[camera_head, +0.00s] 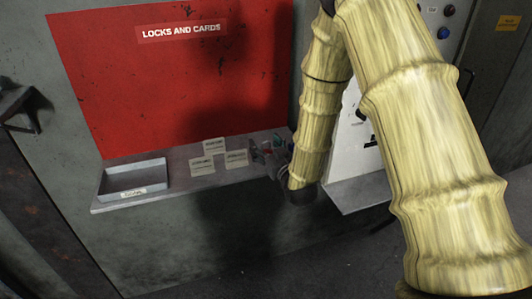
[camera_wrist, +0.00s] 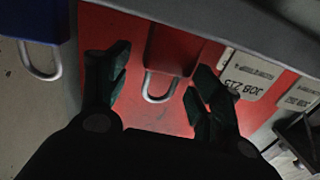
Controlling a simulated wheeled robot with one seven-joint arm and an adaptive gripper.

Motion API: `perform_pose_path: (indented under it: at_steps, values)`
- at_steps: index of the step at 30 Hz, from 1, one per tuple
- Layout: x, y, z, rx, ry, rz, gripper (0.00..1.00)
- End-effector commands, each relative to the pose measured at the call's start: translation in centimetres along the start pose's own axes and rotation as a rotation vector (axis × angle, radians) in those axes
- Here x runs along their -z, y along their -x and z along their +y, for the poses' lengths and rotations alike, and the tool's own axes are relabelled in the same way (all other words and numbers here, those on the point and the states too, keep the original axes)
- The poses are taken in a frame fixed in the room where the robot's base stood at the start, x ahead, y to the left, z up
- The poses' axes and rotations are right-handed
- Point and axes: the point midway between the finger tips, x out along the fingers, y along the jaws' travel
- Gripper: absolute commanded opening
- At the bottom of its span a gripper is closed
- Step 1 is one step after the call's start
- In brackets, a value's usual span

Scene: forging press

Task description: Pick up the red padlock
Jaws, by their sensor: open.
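The red padlock (camera_wrist: 175,48) is in the middle of the wrist view, with its metal shackle (camera_wrist: 160,88) pointing down the picture. My gripper (camera_wrist: 158,72) is open, with one dark finger on each side of the padlock. Gaps show on both sides, and I cannot tell how far the fingertips are from it in depth.
A blue padlock (camera_wrist: 30,18) is left of my gripper in the wrist view. Job cards, one marked JOB 215 (camera_wrist: 247,78), lie to the right. The shelf (camera_head: 182,183) carries a grey tray (camera_head: 117,187) at its left, below a red board (camera_head: 150,85).

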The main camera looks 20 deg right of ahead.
Motion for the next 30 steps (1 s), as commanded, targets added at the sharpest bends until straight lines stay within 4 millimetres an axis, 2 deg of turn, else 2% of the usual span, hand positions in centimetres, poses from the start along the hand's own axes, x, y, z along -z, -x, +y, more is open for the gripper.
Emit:
perform_pose_path:
  at_steps: [6,8,15,16,18,20,30]
  values:
    - [0.0,-0.1,0.0,0.0,0.0,0.0,0.65]
    - [0.0,-0.1,0.0,0.0,0.0,0.0,0.56]
    - [0.0,-0.1,0.0,0.0,-0.001,0.0,0.13]
    - [0.0,-0.1,0.0,0.0,-0.001,0.0,0.12]
    - [0.0,-0.1,0.0,0.0,-0.001,0.0,0.04]
    - [0.0,-0.1,0.0,0.0,-0.001,0.0,0.0]
    - [1.0,-0.1,0.0,0.0,-0.001,0.002,0.0]
